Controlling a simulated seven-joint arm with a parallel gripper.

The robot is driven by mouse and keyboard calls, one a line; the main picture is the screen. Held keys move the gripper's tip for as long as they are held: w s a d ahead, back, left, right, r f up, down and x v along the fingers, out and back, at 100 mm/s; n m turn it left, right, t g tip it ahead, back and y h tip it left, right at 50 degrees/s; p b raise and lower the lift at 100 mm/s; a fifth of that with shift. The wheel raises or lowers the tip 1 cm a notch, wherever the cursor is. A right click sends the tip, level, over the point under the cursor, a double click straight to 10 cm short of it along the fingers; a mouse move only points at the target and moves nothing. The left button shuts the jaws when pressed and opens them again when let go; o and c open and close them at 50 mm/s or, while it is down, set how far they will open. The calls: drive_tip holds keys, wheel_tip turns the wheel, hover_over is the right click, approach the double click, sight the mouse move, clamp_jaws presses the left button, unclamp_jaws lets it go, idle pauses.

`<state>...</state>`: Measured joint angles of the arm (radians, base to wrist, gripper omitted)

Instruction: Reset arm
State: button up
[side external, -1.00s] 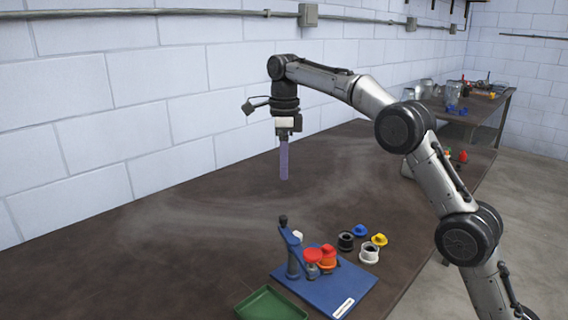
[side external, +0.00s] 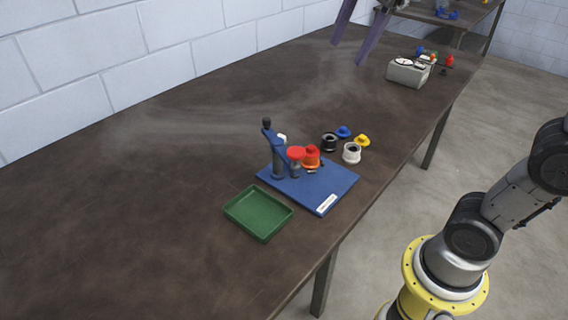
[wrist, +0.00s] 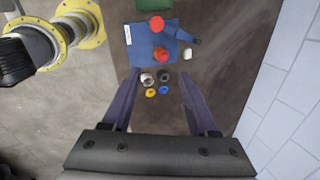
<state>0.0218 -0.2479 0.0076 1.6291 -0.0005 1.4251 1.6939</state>
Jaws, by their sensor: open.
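My gripper (side external: 348,53) shows at the top of the side view as two long purple fingers spread apart, with nothing between them; the rest of it is cut off. In the wrist view the open fingers (wrist: 158,74) point towards the table, with the fixture and small parts beyond them. The blue base plate (side external: 325,188) carries a blue lever press (side external: 278,160) with a red round top (side external: 296,153). A red and orange part (side external: 312,157) sits on the plate beside it.
A green tray (side external: 258,213) lies in front of the plate. Behind the plate are a black ring (side external: 329,142), white ring (side external: 351,153), blue cap (side external: 344,132) and yellow cap (side external: 362,140). A grey dial box (side external: 408,72) stands farther back. The table's left side is clear.

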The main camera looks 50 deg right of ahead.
drive_tip(key=s+f+n+t, duration=0.1)
drive_tip(key=s+f+n, duration=1.1)
drive_tip(key=f+n, duration=0.4)
drive_tip(key=n, duration=0.3)
drive_tip(key=shift+s+a+f+n+t, duration=0.3)
drive_tip(key=shift+t, duration=0.1)
idle(0.4)
